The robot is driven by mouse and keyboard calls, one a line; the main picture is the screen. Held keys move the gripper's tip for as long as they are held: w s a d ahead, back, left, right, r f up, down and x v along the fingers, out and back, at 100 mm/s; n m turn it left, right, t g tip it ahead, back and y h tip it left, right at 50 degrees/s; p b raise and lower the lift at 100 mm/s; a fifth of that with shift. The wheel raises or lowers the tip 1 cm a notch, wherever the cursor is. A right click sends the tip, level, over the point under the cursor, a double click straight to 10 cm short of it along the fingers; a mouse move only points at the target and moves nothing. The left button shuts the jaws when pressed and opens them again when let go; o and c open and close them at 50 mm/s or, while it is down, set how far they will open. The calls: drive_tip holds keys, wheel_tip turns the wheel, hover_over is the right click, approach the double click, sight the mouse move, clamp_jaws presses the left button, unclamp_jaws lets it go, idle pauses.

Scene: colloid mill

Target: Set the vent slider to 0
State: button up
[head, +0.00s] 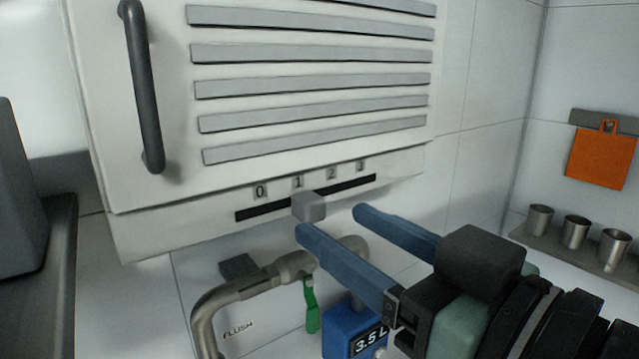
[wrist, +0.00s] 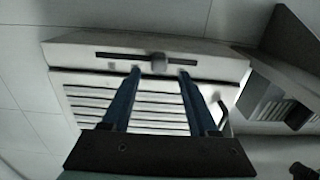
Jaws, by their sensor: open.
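The vent slider is a small grey block (head: 309,206) on a dark horizontal slot (head: 350,186) low on the white vented cabinet. Marks 0, 1, 2 and 3 run left to right above the slot, and the block stands near the 1 mark. My gripper (head: 328,220) is open, with two long blue fingers pointing at the panel, its tips just below and right of the block. In the wrist view, the slider block (wrist: 158,63) appears between the two fingertips (wrist: 160,71). I cannot tell whether either finger touches it.
A dark door handle (head: 143,90) is at the cabinet's upper left. Below the slider are a curved metal pipe (head: 235,292), a green lever (head: 311,306) and a blue box (head: 345,325) reading 3.5 L. Metal cups (head: 575,232) and an orange board (head: 602,160) are at right.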

sight(318, 210)
drive_tip(key=shift+p+x, duration=0.75)
drive_tip(key=shift+x, duration=1.55)
drive_tip(key=shift+c, duration=0.2)
drive_tip(key=shift+d, duration=0.1)
clamp_jaws()
